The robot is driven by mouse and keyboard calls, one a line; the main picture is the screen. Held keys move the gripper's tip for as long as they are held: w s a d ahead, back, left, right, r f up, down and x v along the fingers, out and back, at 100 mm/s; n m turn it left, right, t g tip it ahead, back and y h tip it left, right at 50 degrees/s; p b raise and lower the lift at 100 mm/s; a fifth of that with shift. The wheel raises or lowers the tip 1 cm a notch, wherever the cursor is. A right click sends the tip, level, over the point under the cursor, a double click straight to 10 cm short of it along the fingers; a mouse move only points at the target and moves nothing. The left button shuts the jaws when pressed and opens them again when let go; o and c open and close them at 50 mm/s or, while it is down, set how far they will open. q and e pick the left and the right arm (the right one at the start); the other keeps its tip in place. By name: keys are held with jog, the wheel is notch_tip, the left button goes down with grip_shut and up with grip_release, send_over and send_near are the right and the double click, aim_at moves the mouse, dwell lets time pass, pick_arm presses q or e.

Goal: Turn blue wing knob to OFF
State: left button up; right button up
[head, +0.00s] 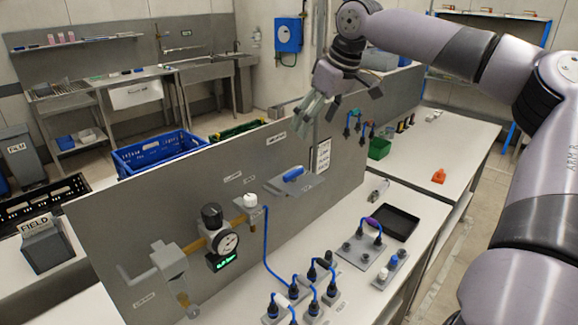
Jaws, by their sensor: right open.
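A blue handle (293,174), which looks like the blue wing knob, sits on a grey mount on the face of the upright grey panel (120,225). Its OFF marking is too small to read. My right gripper (311,117) hangs above and to the right of the handle, near the panel's top edge, with its fingers pointing down. It is open and empty, and apart from the handle in the picture. My left gripper is out of view.
A dial gauge (226,242), a black knob (212,214) and a white knob (250,200) are on the panel left of the handle. Blue cables and plugs (330,290) stand on the bench below. A black tray (388,222) and an orange object (438,176) lie to the right.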

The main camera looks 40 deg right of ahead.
aim_at(294, 171)
jog(key=p+x, duration=0.2)
jog(key=x, duration=1.2)
jog(key=shift+w+f+p, duration=0.1)
jog(key=shift+f+p, duration=0.2)
jog(key=shift+f, duration=0.1)
jog(key=shift+w+f, duration=0.2)
jog(key=shift+f, duration=0.2)
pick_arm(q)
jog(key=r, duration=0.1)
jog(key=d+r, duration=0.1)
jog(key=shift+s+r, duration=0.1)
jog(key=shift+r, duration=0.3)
pick_arm(e)
jog(key=shift+c, duration=0.4)
jog(key=shift+c, duration=0.6)
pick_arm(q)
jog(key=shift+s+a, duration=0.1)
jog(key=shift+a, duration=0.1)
pick_arm(e)
jog(key=c, duration=1)
